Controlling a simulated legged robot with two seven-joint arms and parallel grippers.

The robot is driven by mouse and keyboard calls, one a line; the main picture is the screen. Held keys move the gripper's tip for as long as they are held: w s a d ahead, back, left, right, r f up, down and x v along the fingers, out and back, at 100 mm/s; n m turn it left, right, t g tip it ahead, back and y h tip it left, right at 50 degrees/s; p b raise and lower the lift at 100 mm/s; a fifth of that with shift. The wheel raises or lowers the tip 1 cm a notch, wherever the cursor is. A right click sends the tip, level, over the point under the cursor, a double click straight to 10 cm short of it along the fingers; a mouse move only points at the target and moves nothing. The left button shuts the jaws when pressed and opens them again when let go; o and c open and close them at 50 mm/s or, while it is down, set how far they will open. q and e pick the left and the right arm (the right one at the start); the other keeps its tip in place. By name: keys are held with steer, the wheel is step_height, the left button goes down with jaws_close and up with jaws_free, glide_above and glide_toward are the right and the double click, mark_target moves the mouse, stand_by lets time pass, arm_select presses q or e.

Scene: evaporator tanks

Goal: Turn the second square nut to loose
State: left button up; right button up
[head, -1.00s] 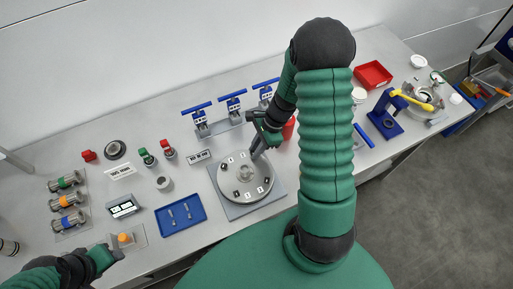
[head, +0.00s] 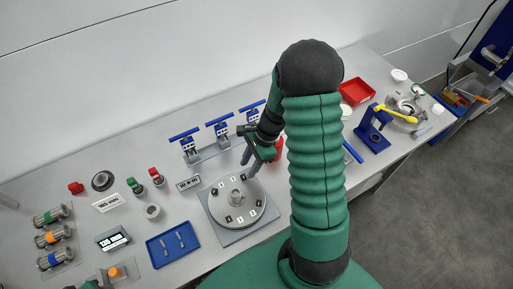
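A round grey metal flange (head: 237,203) lies on a square grey plate (head: 226,236). Small dark and white square marks, perhaps the square nuts, ring its top around a raised centre hub. Which one is the second nut, and how each is turned, is too small to tell. My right gripper (head: 250,167) points down above the far right edge of the flange. It appears apart from the nuts, and its fingertip gap is not clear.
Blue-handled valves (head: 222,130) stand behind the flange. A blue tray (head: 173,244) with small metal parts lies to its left. A red object (head: 279,147) is partly hidden behind my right arm. A blue stand (head: 373,130) and a red bin (head: 357,91) are at the right.

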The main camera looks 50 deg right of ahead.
arm_select(q)
steer(key=shift+f+b, duration=0.35)
steer(key=shift+f, duration=0.05)
arm_select(e)
steer(key=v, duration=1.3)
steer(key=shift+d+r, duration=0.1)
steer(key=shift+d, duration=0.05)
